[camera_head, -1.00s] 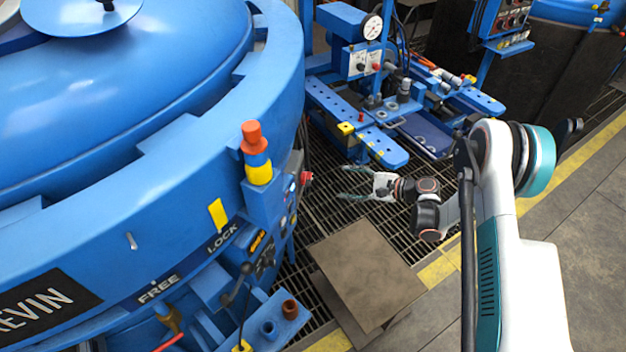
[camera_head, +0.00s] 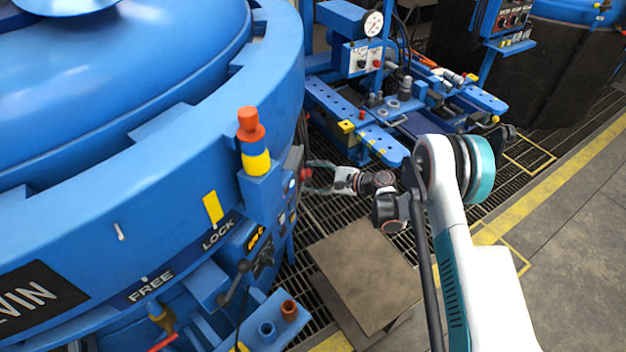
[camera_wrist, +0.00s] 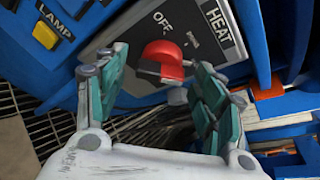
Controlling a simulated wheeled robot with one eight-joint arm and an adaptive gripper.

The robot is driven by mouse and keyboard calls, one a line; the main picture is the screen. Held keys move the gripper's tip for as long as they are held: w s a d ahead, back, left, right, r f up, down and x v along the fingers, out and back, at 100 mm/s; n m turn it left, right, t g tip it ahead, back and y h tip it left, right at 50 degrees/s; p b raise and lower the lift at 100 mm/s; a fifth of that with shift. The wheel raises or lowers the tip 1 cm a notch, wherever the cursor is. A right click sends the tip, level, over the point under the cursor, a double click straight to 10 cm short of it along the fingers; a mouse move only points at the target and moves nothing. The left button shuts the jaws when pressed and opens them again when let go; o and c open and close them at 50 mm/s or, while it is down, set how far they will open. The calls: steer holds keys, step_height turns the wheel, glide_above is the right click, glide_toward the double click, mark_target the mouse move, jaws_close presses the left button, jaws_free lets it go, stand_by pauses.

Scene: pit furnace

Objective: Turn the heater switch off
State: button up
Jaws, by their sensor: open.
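The heater switch is a red knob (camera_wrist: 165,62) on a dark grey plate (camera_wrist: 120,50) marked "OFF" and "HEAT" in the wrist view. A second position label beside "OFF" is too small to read surely. In the head view the red knob (camera_head: 305,174) shows on the right side of the blue furnace's control box. My gripper (camera_wrist: 160,90) is open, with its teal fingers on either side of the knob and a little below it in the wrist view. In the head view my gripper (camera_head: 310,178) is at the knob. I cannot tell whether a finger touches it.
A yellow button (camera_wrist: 45,36) labelled "LAMP" is left of the switch plate. The blue furnace (camera_head: 130,150) fills the left, with a red and yellow stack light (camera_head: 253,140) near my gripper. A blue machine (camera_head: 350,110) stands behind. A brown plate (camera_head: 365,270) lies below.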

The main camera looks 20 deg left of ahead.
steer(key=shift+w+a, duration=0.1)
steer(key=shift+a, duration=0.2)
steer(key=c, duration=1.1)
steer(key=shift+o, duration=0.2)
steer(key=shift+f, duration=0.1)
steer(key=shift+f+n+t+y, duration=0.1)
steer(key=shift+n+t+y, duration=0.35)
steer(key=shift+n, duration=0.7)
steer(key=shift+f+n+t+y, duration=0.1)
steer(key=shift+n+t+y, duration=0.15)
steer(key=shift+n+t, duration=0.65)
steer(key=shift+n+g, duration=0.25)
steer(key=shift+n, duration=0.1)
